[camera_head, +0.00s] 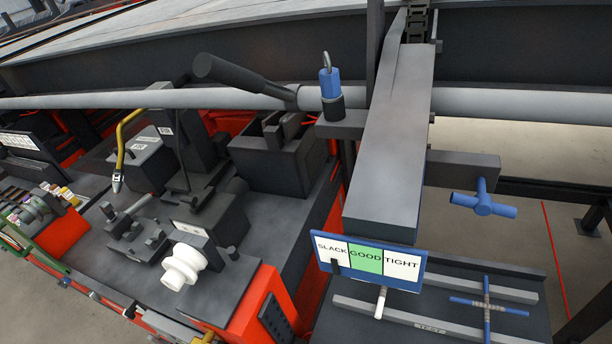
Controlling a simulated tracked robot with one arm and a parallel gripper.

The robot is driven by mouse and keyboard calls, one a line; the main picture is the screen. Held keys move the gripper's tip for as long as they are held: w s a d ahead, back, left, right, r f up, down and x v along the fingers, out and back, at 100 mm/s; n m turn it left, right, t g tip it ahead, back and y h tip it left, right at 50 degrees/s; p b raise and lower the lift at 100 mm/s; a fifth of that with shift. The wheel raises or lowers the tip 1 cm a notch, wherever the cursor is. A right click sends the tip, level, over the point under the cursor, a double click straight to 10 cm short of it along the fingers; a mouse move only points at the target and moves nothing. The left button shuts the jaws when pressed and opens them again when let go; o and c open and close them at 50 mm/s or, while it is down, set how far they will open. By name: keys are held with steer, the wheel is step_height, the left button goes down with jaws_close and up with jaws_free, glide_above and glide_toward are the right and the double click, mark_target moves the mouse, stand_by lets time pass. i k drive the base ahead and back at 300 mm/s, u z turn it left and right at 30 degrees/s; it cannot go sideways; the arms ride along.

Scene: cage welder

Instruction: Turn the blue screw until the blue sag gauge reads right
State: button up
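The blue screw (483,203) has a T-shaped handle. It sits at the right end of a dark block on the right side of the grey arm of the machine. The blue sag gauge (370,262) is a blue-framed plate at the front end of that grey arm, with SLACK, GOOD and TIGHT fields; GOOD is green. A small dark pointer (336,267) stands at the SLACK field, left of the green field. My gripper does not show in this view, and nothing touches the screw.
A blue-capped post with a metal loop (328,80) stands left of the grey arm (396,150). A long pale pipe (500,103) crosses behind. A dark table (520,325) with crossed rods lies below the gauge. A white spool (183,265) is at left. Open floor shows right of the screw.

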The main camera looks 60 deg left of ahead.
mark_target(482, 204)
steer(key=u, duration=1.7)
steer(key=k, duration=1.15)
steer(key=z, duration=1.3)
steer(key=i, duration=1)
steer(key=u, duration=0.05)
